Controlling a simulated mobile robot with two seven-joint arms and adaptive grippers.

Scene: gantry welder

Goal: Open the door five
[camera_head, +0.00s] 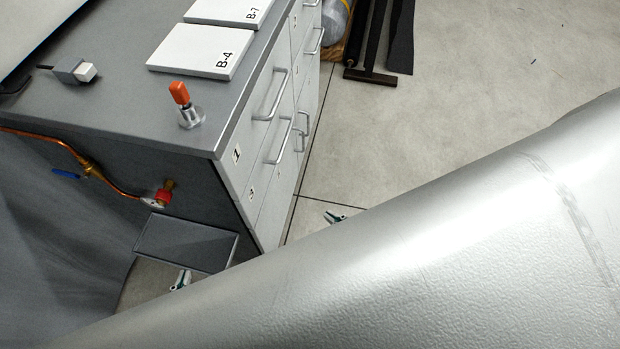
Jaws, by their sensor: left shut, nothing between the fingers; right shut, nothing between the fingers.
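A grey cabinet (240,190) with several light fronts and silver bar handles stands left of centre. One front carries a label reading 1 (236,155). A smaller label (251,193) below it is too small to read surely. I cannot tell which front is door five. The fronts that I see look closed. The tip of my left gripper (181,281) shows low at the left, below the cabinet's near end, shut and empty. The tip of my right gripper (337,217) shows right of the fronts, apart from the handles, shut and empty. Most of both grippers is hidden.
White plates marked B-4 (200,52) and B-7 (228,9) lie on the cabinet top, near an orange-capped fitting (187,105). A copper pipe (105,178) runs along the near end. My own body blocks the lower right.

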